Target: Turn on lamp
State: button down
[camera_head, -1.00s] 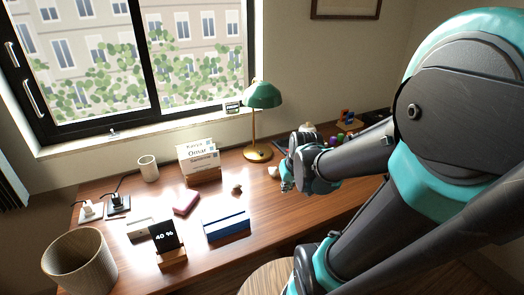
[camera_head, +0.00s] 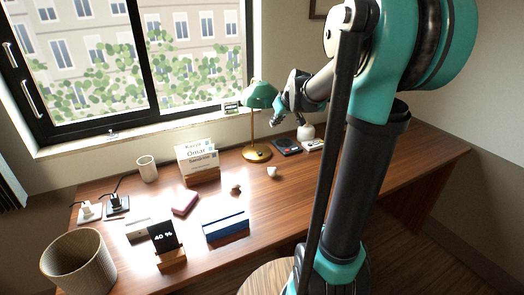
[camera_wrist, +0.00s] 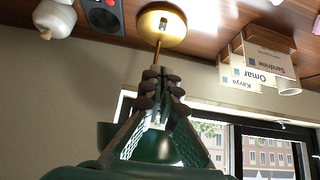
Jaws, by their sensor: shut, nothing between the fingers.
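The desk lamp has a green shade (camera_head: 261,95), a thin brass stem and a round brass base (camera_head: 257,153), standing near the back of the wooden desk. In the wrist view the picture is upside down: the lamp base (camera_wrist: 178,36) is at the top, with a small dark switch (camera_wrist: 163,23) on it. My gripper (camera_head: 275,121) is just right of the shade, above desk height. In the wrist view its fingers (camera_wrist: 157,75) are closed together, empty, and overlap the stem; contact cannot be told. The green shade (camera_wrist: 152,145) shows behind the fingers, partly hidden.
A dark speaker-like box (camera_head: 286,145) and a white jar (camera_head: 306,132) stand right of the lamp. Name cards (camera_head: 198,160) and a cup (camera_head: 147,168) are to the left. The desk's right part (camera_head: 425,150) is clear.

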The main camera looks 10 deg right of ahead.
send_over(261, 153)
jog(key=s, duration=0.2)
jog(key=f, duration=1.4)
jog(key=shift+w+d+f, duration=0.1)
jog(key=shift+w+f, duration=0.15)
jog(key=shift+f, duration=0.1)
notch_tip(261, 153, down, 3)
jog(key=shift+f, duration=0.1)
jog(key=shift+s+f, duration=0.1)
jog(key=shift+f, duration=0.5)
jog(key=shift+s+d+f, duration=0.1)
jog(key=shift+s+f, duration=0.05)
jog(key=shift+f, duration=0.35)
jog(key=shift+r, duration=0.1)
jog(key=shift+r, duration=0.75)
